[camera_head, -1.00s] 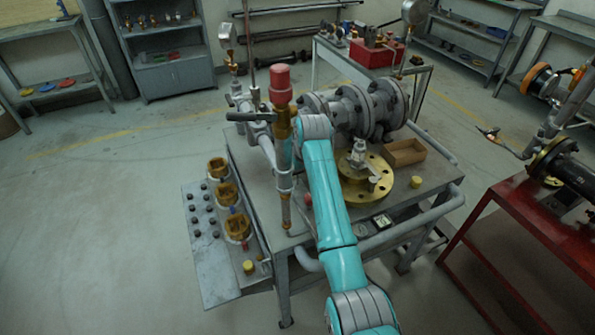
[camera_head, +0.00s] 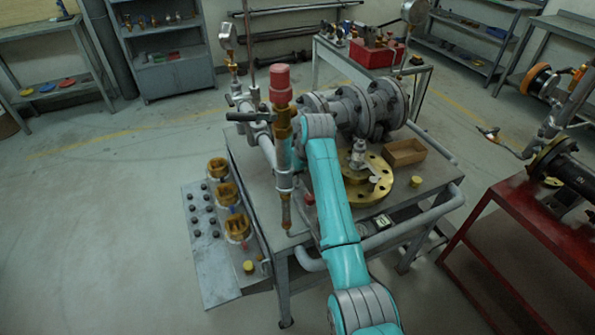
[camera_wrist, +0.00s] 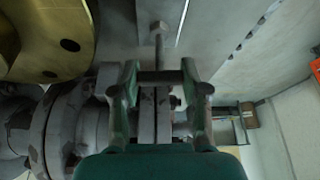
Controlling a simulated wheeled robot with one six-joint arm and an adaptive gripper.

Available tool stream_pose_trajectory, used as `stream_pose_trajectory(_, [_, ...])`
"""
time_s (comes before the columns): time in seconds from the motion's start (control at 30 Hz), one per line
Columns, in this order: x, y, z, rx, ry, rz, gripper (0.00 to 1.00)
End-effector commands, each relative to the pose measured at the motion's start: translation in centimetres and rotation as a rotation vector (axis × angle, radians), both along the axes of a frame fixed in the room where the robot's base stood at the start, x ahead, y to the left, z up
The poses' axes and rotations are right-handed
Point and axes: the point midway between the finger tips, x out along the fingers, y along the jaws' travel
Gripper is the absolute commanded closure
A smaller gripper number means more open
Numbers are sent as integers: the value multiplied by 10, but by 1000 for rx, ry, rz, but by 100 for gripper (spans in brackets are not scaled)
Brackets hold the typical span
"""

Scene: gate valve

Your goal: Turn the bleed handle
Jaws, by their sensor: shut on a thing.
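In the wrist view the two green fingers of my gripper (camera_wrist: 160,90) stand on either side of a dark crosswise bar (camera_wrist: 160,76), which I take to be the bleed handle. The fingertips close on the two ends of this bar. A thin stem with a small head (camera_wrist: 158,32) rises beyond the bar. In the head view my fingers and the held bar are hidden behind my wrist and the brass relief valve with a red cap (camera_head: 281,95). The handle's turned angle cannot be told.
A grey flanged valve body (camera_head: 352,108) lies close beside my wrist on the bench (camera_head: 420,185). A brass flange (camera_head: 350,192) and a wooden tray (camera_head: 405,153) are at the right. A black lever (camera_head: 250,116) and gauge pipework stand at the left. Floor is clear at the left.

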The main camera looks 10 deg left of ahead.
Motion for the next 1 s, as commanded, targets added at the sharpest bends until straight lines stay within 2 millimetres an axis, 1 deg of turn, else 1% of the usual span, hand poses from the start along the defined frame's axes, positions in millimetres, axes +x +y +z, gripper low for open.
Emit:
stream_pose_trajectory(0.17, [1,-1,0,0,1,137,90])
stream_pose_trajectory(1.0, [1,-1,1,1,2,935,90])
